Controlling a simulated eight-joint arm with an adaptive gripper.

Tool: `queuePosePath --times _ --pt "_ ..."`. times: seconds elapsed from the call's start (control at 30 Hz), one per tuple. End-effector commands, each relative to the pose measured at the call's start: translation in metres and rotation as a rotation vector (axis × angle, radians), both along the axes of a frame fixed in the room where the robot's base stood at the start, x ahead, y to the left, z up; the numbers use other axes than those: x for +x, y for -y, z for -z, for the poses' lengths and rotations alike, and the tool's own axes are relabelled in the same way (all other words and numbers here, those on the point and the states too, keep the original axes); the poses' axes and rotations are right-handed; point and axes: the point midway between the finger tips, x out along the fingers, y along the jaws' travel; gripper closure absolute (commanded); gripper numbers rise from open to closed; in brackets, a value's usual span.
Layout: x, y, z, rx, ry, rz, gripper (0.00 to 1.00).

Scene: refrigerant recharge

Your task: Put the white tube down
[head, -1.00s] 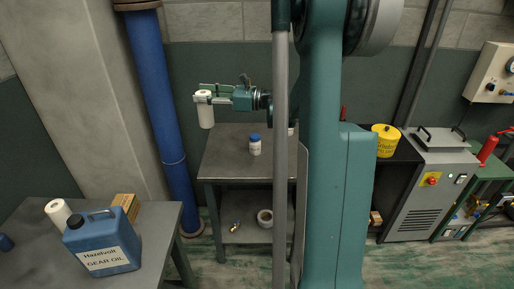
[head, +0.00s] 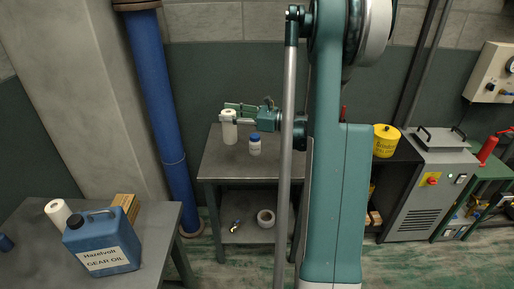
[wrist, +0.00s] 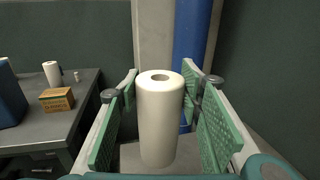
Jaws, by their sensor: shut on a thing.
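The white tube (head: 229,132) is upright between the fingers of my gripper (head: 230,117), which is shut on it near its upper part. It also shows in the wrist view (wrist: 160,120), standing between the two green-padded fingers, with its open top end facing up. The tube is over the back left part of the small grey table (head: 235,170). Its lower end appears at or just above the tabletop; I cannot tell whether it touches.
A small white bottle with a blue cap (head: 255,145) stands on the same table, right of the tube. A blue pipe (head: 160,110) rises behind left. The left bench holds a blue gear oil can (head: 102,245), another white roll (head: 58,212) and a box (head: 125,205). The table's front is clear.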

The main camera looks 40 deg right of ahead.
Motion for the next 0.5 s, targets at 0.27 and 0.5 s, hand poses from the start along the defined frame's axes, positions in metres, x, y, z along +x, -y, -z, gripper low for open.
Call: queuePosePath --times 0.27,0.5 --pt "0.000 0.000 0.036 0.000 0.000 0.000 0.85" --pt "0.000 0.000 0.042 0.000 0.000 0.000 0.85"
